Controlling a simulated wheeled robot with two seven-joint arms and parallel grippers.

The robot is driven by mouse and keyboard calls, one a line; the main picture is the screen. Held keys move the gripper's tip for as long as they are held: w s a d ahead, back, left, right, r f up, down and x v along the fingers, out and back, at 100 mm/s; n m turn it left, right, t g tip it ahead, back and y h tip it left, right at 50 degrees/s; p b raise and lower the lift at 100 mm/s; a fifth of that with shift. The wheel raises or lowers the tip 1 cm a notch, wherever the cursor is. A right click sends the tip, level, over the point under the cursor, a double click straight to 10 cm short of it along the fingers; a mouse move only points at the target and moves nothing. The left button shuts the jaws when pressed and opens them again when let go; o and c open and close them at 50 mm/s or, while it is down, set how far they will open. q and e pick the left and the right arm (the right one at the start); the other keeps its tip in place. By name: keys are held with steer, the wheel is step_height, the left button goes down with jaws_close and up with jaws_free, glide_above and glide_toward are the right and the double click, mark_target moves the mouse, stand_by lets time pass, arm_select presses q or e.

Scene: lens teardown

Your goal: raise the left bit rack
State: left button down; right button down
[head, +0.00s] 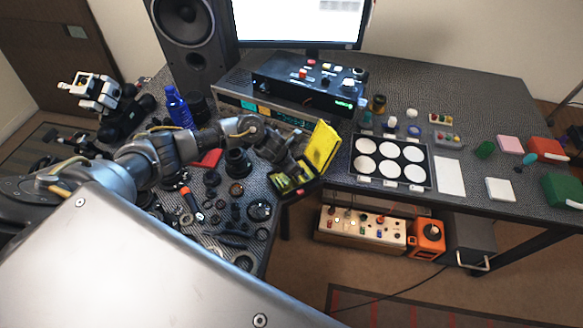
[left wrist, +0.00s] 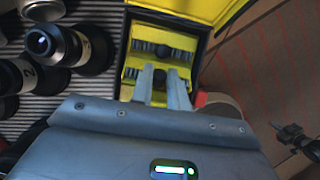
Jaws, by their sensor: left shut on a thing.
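The bit case (head: 322,147) stands open at the table's front corner, with a yellow lid raised and a yellow-lined dark box. It also shows in the left wrist view (left wrist: 185,8), with rows of dark bits in yellow racks. My left gripper (head: 289,176) reaches down into the case. In the left wrist view its two fingers (left wrist: 160,76) are shut on the near bit rack (left wrist: 130,74), partly hiding it. The rack appears to be within the case walls; I cannot tell whether it is off the floor. My right gripper is not in view.
Black lens parts (head: 237,162) and small rings crowd the table left of the case. A tray with white discs (head: 433,170) lies to the right. A black instrument (head: 310,85) stands behind. The table edge drops off right beside the case.

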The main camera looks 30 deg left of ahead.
arm_select(q)
steer(key=shift+w+g, duration=0.1)
steer(key=shift+g, duration=0.2)
stand_by(0.4)
steer(key=c, duration=1.4)
jaws_free()
steer(key=shift+d, duration=0.1)
steer(key=shift+o, duration=0.2)
steer(key=shift+r, duration=0.15)
steer(key=v, duration=1)
steer(key=shift+r, duration=0.3)
